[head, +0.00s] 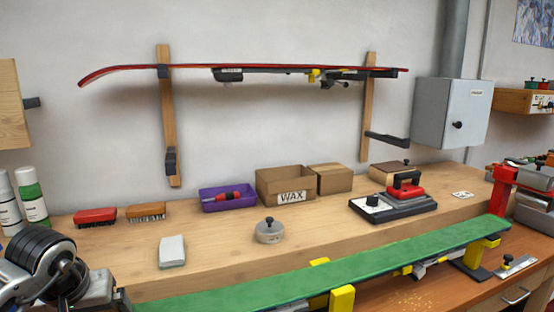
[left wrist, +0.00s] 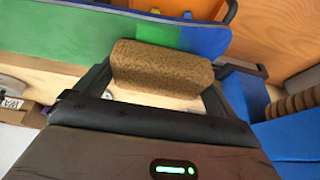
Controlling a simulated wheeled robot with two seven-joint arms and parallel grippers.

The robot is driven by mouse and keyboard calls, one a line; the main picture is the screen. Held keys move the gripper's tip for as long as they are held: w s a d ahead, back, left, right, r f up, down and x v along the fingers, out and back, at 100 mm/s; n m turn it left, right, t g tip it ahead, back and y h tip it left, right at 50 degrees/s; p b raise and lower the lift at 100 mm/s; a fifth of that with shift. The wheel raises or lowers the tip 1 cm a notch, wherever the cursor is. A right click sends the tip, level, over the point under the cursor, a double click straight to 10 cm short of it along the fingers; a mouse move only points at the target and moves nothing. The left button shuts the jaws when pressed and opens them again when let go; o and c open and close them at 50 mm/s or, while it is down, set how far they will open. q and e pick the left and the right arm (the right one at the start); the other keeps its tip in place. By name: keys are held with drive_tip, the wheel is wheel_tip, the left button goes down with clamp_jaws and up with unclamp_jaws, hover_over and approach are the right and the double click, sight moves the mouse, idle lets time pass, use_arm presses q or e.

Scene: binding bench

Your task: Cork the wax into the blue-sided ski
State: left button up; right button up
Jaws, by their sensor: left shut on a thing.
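My left gripper (left wrist: 155,88) is shut on a brown, grainy cork block (left wrist: 162,66), with one dark finger at each end. The cork overlaps the near edge of a ski (left wrist: 75,35) in the left wrist view; I cannot tell whether it touches. There the ski's face is green on the left and blue towards its rounded right end. In the head view the long green ski (head: 380,257) lies along the bench front, with a thin blue side edge. The left gripper's fingers and the cork are outside the head view. My right gripper is not in view.
The wooden bench (head: 210,235) carries a grey block (head: 172,251), a round knobbed tin (head: 269,231), brushes (head: 146,211), a purple tray (head: 228,198), a WAX box (head: 285,185) and a red-handled iron (head: 404,190). Yellow-jawed supports (head: 342,298) hold the ski. A red ski (head: 240,68) hangs behind.

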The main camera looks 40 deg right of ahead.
use_arm(q)
drive_tip(key=r+p, duration=0.1)
drive_tip(key=r, duration=0.1)
drive_tip(key=r+p, duration=0.1)
drive_tip(key=r, duration=0.1)
drive_tip(key=a+r+p, duration=0.1)
drive_tip(key=r, duration=0.1)
drive_tip(key=shift+w+r, duration=0.15)
drive_tip(key=shift+r, duration=0.9)
